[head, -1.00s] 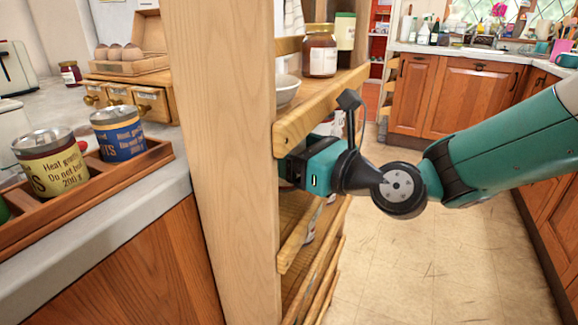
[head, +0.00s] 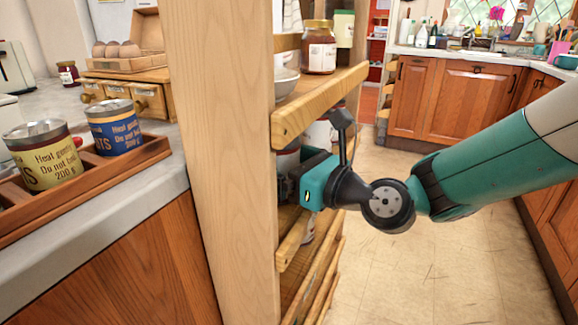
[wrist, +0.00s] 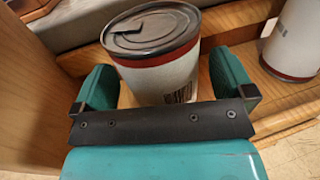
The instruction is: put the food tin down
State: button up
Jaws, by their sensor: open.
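The food tin (wrist: 165,75) is pale with a red band and a grey metal lid. In the wrist view it stands upright on a wooden shelf, between the two green fingers of my gripper (wrist: 164,84). The fingers are open, one on each side, with a visible gap at least on the left. In the head view my gripper (head: 291,188) reaches into the shelf unit below the upper rail, and part of the tin (head: 288,160) shows above it. The tin's base is hidden by the gripper.
A second pale tin (wrist: 294,42) stands to the right on the shelf. A wooden upright (head: 222,170) and rail (head: 320,103) border my gripper closely. A jar (head: 318,50) and bowl (head: 284,84) sit above. Yellow (head: 45,155) and blue (head: 115,130) tins stand in a counter tray.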

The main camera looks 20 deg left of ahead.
jog(key=shift+r, duration=0.2)
jog(key=b+v, duration=0.1)
jog(key=v, duration=1.1)
jog(key=shift+s, duration=0.1)
jog(key=s+d+f+n+g+h, duration=0.1)
jog(key=s+d+n+h, duration=0.5)
jog(key=n, duration=0.8)
jog(key=s+d+f+n+g+h, duration=0.1)
jog(key=s+d+n+g+h, duration=0.3)
jog(key=s+d+n+h, duration=0.3)
jog(key=s+d+n, duration=0.3)
jog(key=d+n, duration=0.4)
jog(key=d, duration=0.1)
jog(key=shift+f+n+g, duration=0.3)
jog(key=shift+f, duration=0.05)
jog(key=shift+s+d, duration=0.1)
